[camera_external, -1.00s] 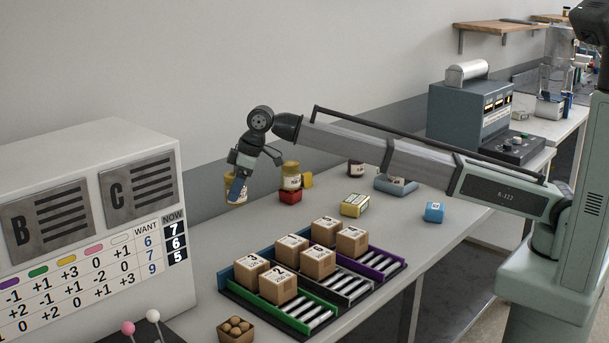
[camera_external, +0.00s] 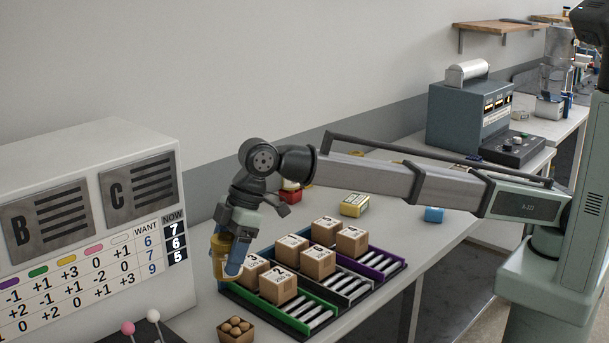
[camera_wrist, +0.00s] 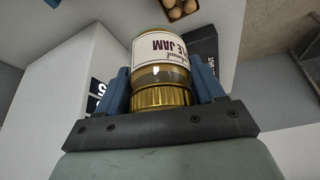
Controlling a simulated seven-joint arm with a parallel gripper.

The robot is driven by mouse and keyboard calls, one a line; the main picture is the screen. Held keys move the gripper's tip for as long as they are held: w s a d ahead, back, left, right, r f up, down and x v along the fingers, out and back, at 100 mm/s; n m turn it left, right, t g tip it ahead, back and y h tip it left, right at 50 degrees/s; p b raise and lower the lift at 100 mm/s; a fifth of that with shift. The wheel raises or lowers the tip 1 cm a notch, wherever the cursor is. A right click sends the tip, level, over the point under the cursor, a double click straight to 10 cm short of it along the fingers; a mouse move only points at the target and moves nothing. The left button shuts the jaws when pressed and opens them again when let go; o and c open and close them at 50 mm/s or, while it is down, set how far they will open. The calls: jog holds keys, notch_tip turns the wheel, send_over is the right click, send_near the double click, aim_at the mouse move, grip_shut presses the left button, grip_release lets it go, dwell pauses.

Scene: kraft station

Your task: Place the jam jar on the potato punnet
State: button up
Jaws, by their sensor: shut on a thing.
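My gripper (camera_external: 228,268) is shut on the jam jar (camera_external: 222,243), an amber jar with a gold lid. In the wrist view the jar (camera_wrist: 160,60) sits between my two blue fingers, its white label reading "JAM" upside down. The potato punnet (camera_external: 235,330) is a small brown box of round potatoes at the front of the table. It also shows in the wrist view (camera_wrist: 183,10) at the top, beyond the jar. In the external view the jar is held above and slightly left of the punnet, apart from it.
Right of my gripper stands a rack (camera_external: 300,310) with green, grey and purple lanes holding several numbered cartons (camera_external: 278,285). A white panel box (camera_external: 90,220) with a score chart stands at the left, with pink and white knobs (camera_external: 153,316) before it. A yellow box (camera_external: 354,204) lies farther back.

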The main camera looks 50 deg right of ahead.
jog(key=s+a+r+n, duration=0.1)
jog(key=s+a, duration=0.2)
jog(key=n+g, duration=0.1)
jog(key=n, duration=0.1)
send_over(227, 329)
jog(key=d, duration=0.2)
jog(key=shift+f, duration=5.05)
jog(key=shift+d+f, duration=0.1)
jog(key=shift+f, duration=0.05)
jog(key=o, duration=1.3)
jog(key=shift+o, duration=0.2)
jog(key=v, duration=1.2)
